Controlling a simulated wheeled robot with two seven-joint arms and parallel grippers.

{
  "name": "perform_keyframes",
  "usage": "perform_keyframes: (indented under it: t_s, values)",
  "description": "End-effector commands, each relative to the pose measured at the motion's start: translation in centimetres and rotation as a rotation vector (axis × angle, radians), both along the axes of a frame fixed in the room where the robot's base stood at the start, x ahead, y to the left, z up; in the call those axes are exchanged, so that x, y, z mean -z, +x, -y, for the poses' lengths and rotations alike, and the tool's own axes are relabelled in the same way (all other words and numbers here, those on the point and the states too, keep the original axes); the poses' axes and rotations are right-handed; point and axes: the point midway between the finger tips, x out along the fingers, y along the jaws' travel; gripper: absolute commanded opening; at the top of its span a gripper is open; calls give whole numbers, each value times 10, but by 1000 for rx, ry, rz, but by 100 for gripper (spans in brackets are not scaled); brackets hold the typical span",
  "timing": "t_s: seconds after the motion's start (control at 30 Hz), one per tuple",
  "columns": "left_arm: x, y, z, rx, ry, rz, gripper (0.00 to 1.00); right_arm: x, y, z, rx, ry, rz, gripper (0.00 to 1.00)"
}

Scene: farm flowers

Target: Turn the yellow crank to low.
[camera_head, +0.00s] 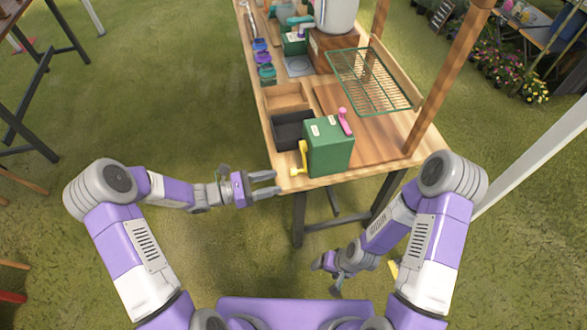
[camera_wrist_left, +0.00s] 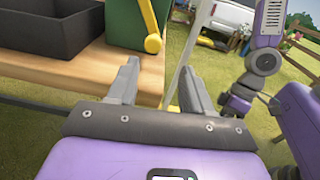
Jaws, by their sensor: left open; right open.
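The yellow crank (camera_head: 301,156) is on the left side of a green box (camera_head: 331,148) at the near end of the wooden table. Its lower end carries a yellow knob. In the left wrist view the yellow crank (camera_wrist_left: 150,28) hangs down just beyond my left fingers, with no contact visible. My left gripper (camera_head: 277,184) is open and empty, left of and a little below the crank; it also shows in the left wrist view (camera_wrist_left: 160,85). My right gripper (camera_head: 338,285) hangs low in front of the table, away from the crank. A pink lever (camera_head: 344,122) stands on the box's right side.
A wooden post (camera_head: 440,85) rises at the right. Open grass lies left of the table.

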Motion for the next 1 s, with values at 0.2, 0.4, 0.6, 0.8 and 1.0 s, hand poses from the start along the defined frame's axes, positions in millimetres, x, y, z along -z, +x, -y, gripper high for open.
perform_keyframes:
  t_s: [0.2, 0.4, 0.6, 0.8, 1.0]
  values:
    - [-5, 9, 6, -19, -33, 5, 50, 5, -1, 0, -1, 0, -2, 72]
    - [-4, 18, 37, -17, -30, 5, 50, 12, -1, 0, -1, 0, -2, 72]
    - [-4, 27, 61, -19, -29, 4, 50, 17, -1, 0, -1, 0, -2, 72]
    - [-5, 29, 69, -21, -29, 4, 50, 18, -1, 0, -1, 0, -2, 72]
    - [-5, 29, 69, -20, -28, 4, 49, 18, -1, 0, -1, 0, -2, 72]
